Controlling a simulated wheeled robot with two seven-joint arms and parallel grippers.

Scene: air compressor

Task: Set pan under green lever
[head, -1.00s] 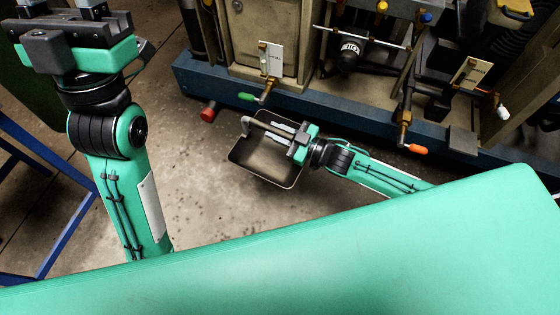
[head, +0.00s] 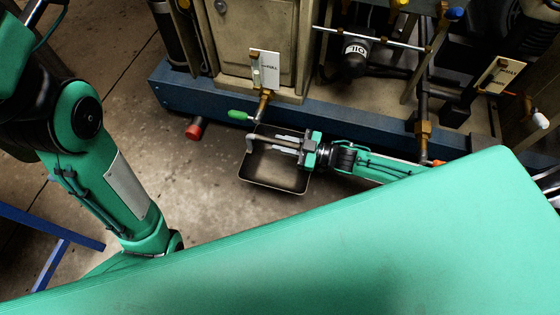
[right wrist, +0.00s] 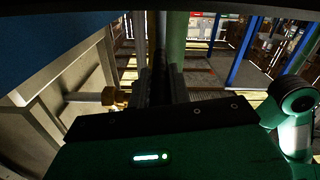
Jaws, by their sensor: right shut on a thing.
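The pan (head: 273,178) is a shallow grey rectangular tray with a bent handle on its far side. In the head view it is low in front of the machine, its far edge close to the blue base rail. My right gripper (head: 283,143) reaches in from the right and is shut on the pan's handle. The green lever (head: 238,115) sticks out left from a brass valve, a little beyond and left of the pan. The height gap between lever and pan cannot be told. My left arm shows at the left, but its gripper is out of the picture.
The compressor's blue base rail (head: 340,133) runs along behind the pan. A red knob (head: 194,131) sticks out left of the lever. An orange lever (head: 438,163) is to the right. A blue stand (head: 50,224) is at lower left. Concrete floor (head: 205,190) left of the pan is clear.

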